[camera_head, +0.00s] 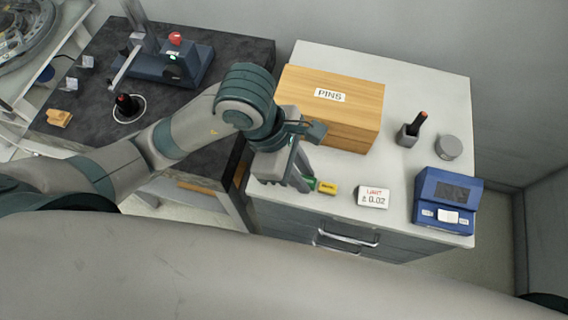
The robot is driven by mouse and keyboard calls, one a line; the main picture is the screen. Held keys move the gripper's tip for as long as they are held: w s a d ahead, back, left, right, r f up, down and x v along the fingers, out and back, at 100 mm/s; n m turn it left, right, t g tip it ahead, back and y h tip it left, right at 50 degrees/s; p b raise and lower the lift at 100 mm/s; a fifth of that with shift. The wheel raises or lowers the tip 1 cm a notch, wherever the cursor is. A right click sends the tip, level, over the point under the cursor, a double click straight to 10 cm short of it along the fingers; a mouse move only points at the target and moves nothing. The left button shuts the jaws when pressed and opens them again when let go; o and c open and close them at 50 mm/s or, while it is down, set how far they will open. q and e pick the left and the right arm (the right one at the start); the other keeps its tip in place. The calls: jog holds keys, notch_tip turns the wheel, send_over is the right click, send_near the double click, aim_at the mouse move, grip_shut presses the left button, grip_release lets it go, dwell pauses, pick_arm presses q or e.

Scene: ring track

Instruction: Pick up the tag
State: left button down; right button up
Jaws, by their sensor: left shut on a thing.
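My left gripper (302,183) points down at the front left of the white cabinet top, shut on a small tag. The tag (328,188) shows as a yellow piece with dark marking, with a green part beside the fingers. The rest of it is hidden by the fingers. I cannot tell whether it touches the cabinet top. My right gripper is not in view.
On the white cabinet top (430,90) stand a wooden PINS box (350,105), a white limit card (373,197), a blue device (445,200), a dark holder (407,135) and a grey round piece (448,147). A dark bench (80,125) with a blue fixture (175,70) is left.

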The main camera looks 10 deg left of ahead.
pick_arm(q)
jog(key=shift+s+d+r+p, duration=0.15)
jog(key=shift+s+d+r, duration=0.15)
jog(key=shift+d, duration=0.2)
jog(key=shift+s+d+r+p, duration=0.15)
jog(key=shift+d+r, duration=0.25)
jog(key=shift+d, duration=0.1)
